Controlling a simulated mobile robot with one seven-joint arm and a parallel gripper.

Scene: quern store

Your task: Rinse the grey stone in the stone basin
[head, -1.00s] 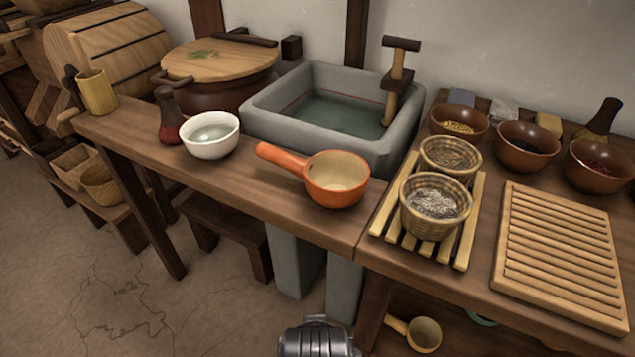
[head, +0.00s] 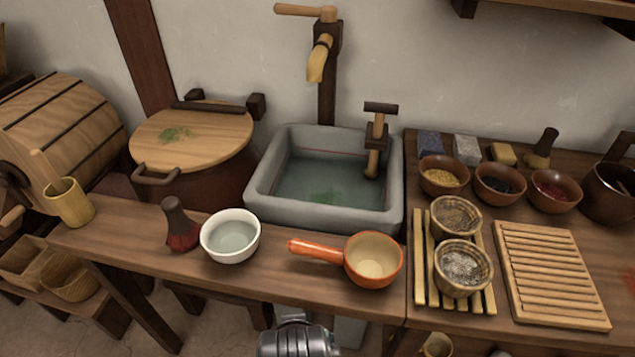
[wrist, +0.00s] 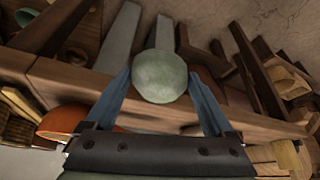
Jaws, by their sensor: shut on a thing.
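My gripper (wrist: 160,88) is shut on a rounded, pale grey-green stone (wrist: 160,76), held between its two blue fingers in the wrist view. In the head view only a metal part of my arm shows at the bottom edge; the fingers and the stone are out of that picture. The grey stone basin (head: 256,198) stands at the back of the counter, beyond my arm. It holds water (head: 345,183) with a green patch in it. A wooden tap (head: 318,60) is on the wall post above the basin.
A white bowl (head: 231,257), dark red bottle (head: 180,236) and orange ladle (head: 374,285) stand in front of the basin. A lidded pot (head: 222,175) is left of it. Baskets on a slatted rack (head: 419,262), a slatted board (head: 548,275) and several bowls fill the right side.

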